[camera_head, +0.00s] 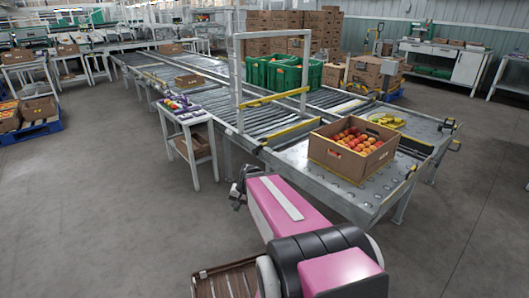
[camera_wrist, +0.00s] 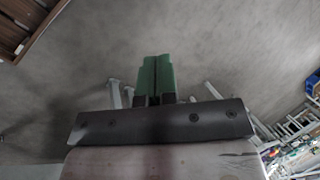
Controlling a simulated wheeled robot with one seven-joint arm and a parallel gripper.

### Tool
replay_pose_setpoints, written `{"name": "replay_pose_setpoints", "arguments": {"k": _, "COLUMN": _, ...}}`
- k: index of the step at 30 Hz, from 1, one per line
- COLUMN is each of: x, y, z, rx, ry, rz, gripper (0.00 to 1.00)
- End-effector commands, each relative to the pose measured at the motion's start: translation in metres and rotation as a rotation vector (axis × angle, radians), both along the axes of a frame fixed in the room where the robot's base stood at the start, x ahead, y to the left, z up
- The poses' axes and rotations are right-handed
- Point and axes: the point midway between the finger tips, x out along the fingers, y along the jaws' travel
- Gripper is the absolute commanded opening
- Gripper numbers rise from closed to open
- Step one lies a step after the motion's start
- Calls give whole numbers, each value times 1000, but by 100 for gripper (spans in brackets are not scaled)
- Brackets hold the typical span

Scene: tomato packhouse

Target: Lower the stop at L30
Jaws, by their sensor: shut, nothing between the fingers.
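Yellow stop bars lie across the roller lanes in the head view. One yellow bar (camera_head: 274,98) spans the foot of the white upright frame. Another yellow bar (camera_head: 291,132) crosses the near end of the left lane, behind the crate. No L30 label is readable, so I cannot tell which stop it names. My gripper (camera_head: 237,196) is in front of the conveyor's near left corner, low and apart from the stops. In the wrist view my gripper's green fingers (camera_wrist: 155,77) are together and empty, over bare floor.
Green crates (camera_head: 285,73) stand beyond the white frame (camera_head: 238,70). A small side table (camera_head: 186,117) adjoins the conveyor's left.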

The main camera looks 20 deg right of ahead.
Motion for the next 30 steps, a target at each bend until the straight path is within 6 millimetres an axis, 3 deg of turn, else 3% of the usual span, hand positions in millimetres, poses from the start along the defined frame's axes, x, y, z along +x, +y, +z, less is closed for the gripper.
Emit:
{"name": "replay_pose_setpoints", "arguments": {"k": 6, "x": 56, "y": -14, "z": -9, "rx": 394, "ry": 43, "rz": -397, "gripper": 0}}
{"name": "replay_pose_setpoints", "arguments": {"k": 11, "x": 98, "y": -43, "z": -5, "rx": 708, "ry": 88, "rz": -690, "gripper": 0}}
{"name": "replay_pose_setpoints", "arguments": {"k": 17, "x": 146, "y": -108, "z": 4, "rx": 1123, "ry": 151, "rz": -1028, "gripper": 0}}
{"name": "replay_pose_setpoints", "arguments": {"k": 21, "x": 170, "y": -169, "z": 8, "rx": 1419, "ry": 197, "rz": -1225, "gripper": 0}}
{"name": "replay_pose_setpoints", "arguments": {"k": 27, "x": 182, "y": -242, "z": 9, "rx": 1746, "ry": 246, "rz": -1394, "gripper": 0}}
{"name": "replay_pose_setpoints", "arguments": {"k": 30, "x": 183, "y": -263, "z": 9, "rx": 1841, "ry": 259, "rz": -1431, "gripper": 0}}
